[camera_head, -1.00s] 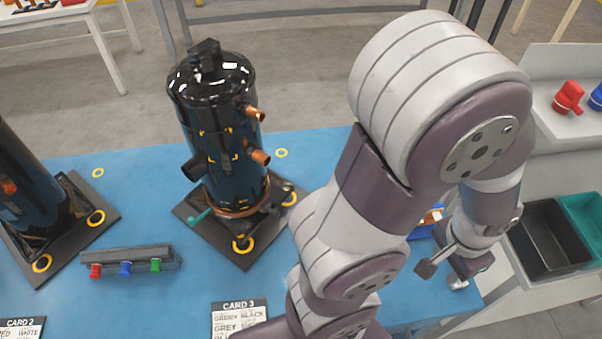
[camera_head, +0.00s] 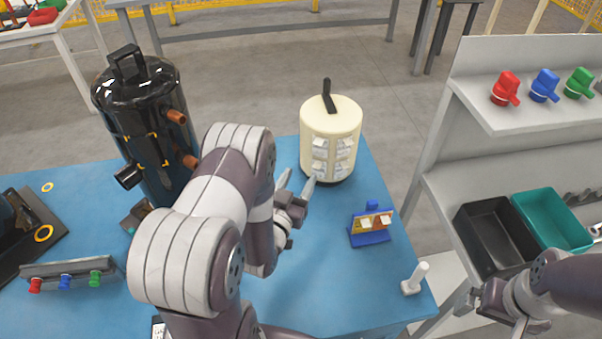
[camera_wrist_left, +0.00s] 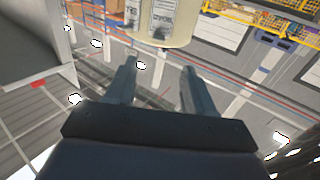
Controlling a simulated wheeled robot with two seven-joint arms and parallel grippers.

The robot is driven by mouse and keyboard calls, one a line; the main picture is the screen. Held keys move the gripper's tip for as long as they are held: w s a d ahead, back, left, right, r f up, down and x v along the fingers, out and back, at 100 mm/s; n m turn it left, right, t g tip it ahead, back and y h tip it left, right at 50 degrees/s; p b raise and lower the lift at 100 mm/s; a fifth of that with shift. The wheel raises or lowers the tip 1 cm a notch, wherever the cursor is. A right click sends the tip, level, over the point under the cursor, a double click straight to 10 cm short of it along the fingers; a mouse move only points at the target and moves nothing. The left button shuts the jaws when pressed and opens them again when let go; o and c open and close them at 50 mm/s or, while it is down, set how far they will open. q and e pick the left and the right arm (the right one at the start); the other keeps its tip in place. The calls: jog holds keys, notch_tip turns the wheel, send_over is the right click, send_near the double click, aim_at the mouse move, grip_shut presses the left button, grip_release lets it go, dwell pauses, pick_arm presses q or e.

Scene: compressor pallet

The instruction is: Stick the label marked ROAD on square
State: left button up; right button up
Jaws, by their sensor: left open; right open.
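A cream cylinder (camera_head: 345,118) with a black top handle stands upright at the back of the blue table. It bears several small white labels (camera_head: 320,150); their words are too small or blurred to read. It also shows at the top of the left wrist view (camera_wrist_left: 178,38). My left gripper (camera_head: 296,184) is open and empty, with its fingers near the cylinder's lower left side. Its fingers also show in the left wrist view (camera_wrist_left: 157,82). Yellow corner marks outline a square (camera_head: 150,148) on the black compressor (camera_head: 140,95). My right gripper (camera_head: 495,312) is open at lower right, away from the table.
A blue holder (camera_head: 370,238) with small pieces and a white-handled tool (camera_head: 415,278) are on the table's right side. A black bin (camera_head: 492,240) and a teal bin (camera_head: 552,220) stand beyond. A rack (camera_head: 70,272) with coloured knobs is at left.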

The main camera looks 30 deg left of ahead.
aim_at(320, 139)
pick_arm(q)
jog(key=w, duration=0.8)
jog(key=w+a, duration=0.1)
jog(key=w, duration=0.3)
jog(key=shift+p, duration=0.35)
grip_shut()
